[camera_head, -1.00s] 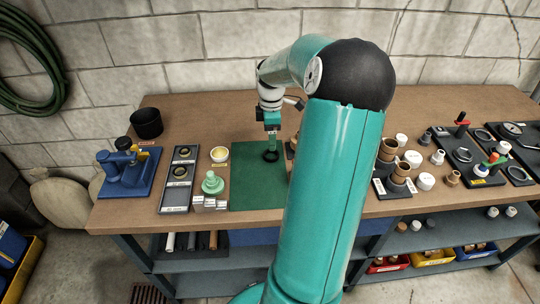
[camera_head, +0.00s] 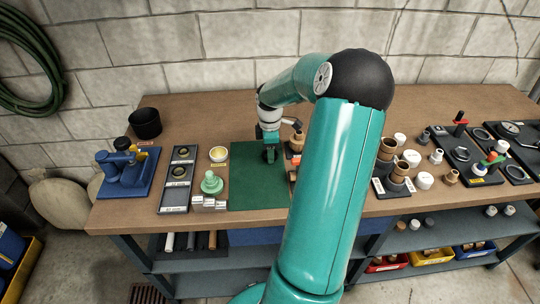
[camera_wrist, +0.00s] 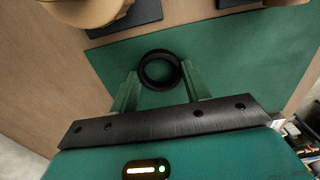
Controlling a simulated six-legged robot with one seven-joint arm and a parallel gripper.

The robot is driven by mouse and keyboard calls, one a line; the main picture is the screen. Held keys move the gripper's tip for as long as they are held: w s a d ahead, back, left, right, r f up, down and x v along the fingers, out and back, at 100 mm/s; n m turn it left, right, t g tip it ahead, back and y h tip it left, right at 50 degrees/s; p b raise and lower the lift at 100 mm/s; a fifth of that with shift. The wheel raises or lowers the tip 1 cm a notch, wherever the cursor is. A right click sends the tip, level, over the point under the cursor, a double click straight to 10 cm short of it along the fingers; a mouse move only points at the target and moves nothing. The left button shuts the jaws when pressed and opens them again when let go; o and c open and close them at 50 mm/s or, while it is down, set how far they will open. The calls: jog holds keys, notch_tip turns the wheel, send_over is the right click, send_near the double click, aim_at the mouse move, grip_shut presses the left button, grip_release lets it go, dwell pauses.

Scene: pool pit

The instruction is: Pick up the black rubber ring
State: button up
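The black rubber ring (camera_wrist: 160,70) lies on the green mat (camera_wrist: 108,58) in the wrist view. My gripper (camera_wrist: 160,82) is open, with one green finger on each side of the ring's near part. The fingers look apart from the ring, though their exact height above the mat is hard to judge. In the head view my gripper (camera_head: 270,156) is low over the upper right part of the green mat (camera_head: 255,190). The ring is mostly hidden behind the gripper there.
Brass fittings (camera_head: 298,142) stand just right of the mat. Brown pipe fittings (camera_head: 387,150) stand further right. The mat's front part is clear.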

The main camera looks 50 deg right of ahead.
jog(key=c, duration=0.3)
jog(key=shift+c, duration=0.2)
jog(key=shift+r, duration=0.1)
jog(key=shift+r, duration=0.55)
jog(key=shift+s+a+r, duration=0.1)
jog(key=shift+s+r, duration=0.1)
jog(key=shift+r, duration=1.05)
jog(key=s+a+r, duration=0.9)
jog(key=shift+s+a, duration=0.3)
jog(key=shift+r, duration=0.1)
